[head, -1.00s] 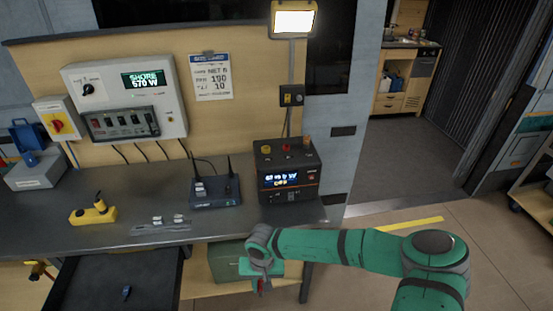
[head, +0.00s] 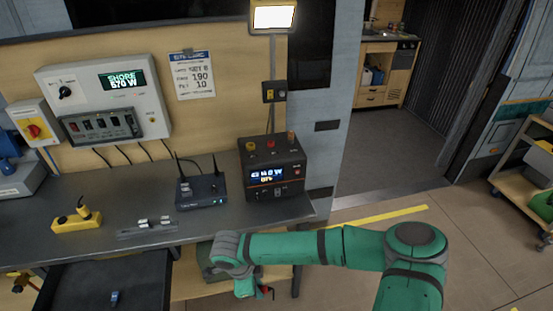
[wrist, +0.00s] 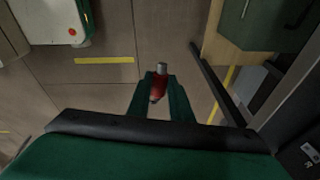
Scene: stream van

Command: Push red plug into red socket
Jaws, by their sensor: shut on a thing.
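The red plug (wrist: 158,86) is held between the two fingers of my gripper (wrist: 160,90) in the wrist view, its metal tip pointing away from the palm. In the head view a small bit of red (head: 268,292) shows at my gripper (head: 258,291), which hangs below and in front of the bench's right end. A black power unit (head: 292,188) stands on the bench with a yellow, a red and an orange-brown fitting on top. The red fitting (head: 270,143) is in the middle; I cannot make out its opening. The plug is apart from it.
A router with two antennas (head: 202,190) stands left of the power unit. A yellow block (head: 76,223) sits further left. An open drawer (head: 105,285) juts out below the bench (head: 150,205). The floor to the right is clear up to a wooden cart (head: 525,180).

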